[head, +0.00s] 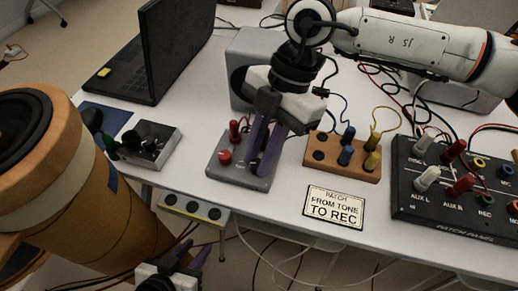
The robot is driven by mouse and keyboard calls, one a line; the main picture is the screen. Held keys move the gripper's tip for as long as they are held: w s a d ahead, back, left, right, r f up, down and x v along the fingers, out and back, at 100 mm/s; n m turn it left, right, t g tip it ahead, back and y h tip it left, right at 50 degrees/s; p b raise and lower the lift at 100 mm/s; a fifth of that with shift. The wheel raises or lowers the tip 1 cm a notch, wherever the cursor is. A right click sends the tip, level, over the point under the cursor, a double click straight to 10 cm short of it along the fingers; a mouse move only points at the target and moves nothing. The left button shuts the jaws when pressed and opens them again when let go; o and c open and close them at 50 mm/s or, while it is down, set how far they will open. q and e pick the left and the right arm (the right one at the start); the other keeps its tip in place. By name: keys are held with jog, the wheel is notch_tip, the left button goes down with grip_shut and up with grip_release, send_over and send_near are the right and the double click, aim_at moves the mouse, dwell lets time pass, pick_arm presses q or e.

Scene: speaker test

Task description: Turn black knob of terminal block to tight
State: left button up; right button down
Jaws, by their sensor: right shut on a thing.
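The terminal block (227,172) is a grey box near the table's front edge. A red knob (225,157) and a taller red post (234,131) show on its left half. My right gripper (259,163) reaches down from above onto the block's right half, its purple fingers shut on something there. The black knob is not clearly visible; the fingers cover that spot, so I cannot see how far it is turned. My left gripper (191,256) is low at the bottom of the view, in front of the table edge, with its fingers apart and empty.
A wooden block (315,168) with blue and yellow plugs stands right of the terminal block. A black patch panel (405,200) is at the right, a sign (335,207) in front. A small metal box (150,140) and a laptop (165,50) are at the left.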

jog(key=shift+d+m+t+y, duration=0.1)
jog(key=shift+m+t+y, duration=0.25)
jog(key=shift+m, duration=1.25)
jog(key=c, duration=1.6)
grip_release()
jog(key=p+v, duration=0.1)
jog(key=v, duration=0.9)
jog(key=shift+s+r, duration=0.15)
jog(key=shift+r, duration=0.05)
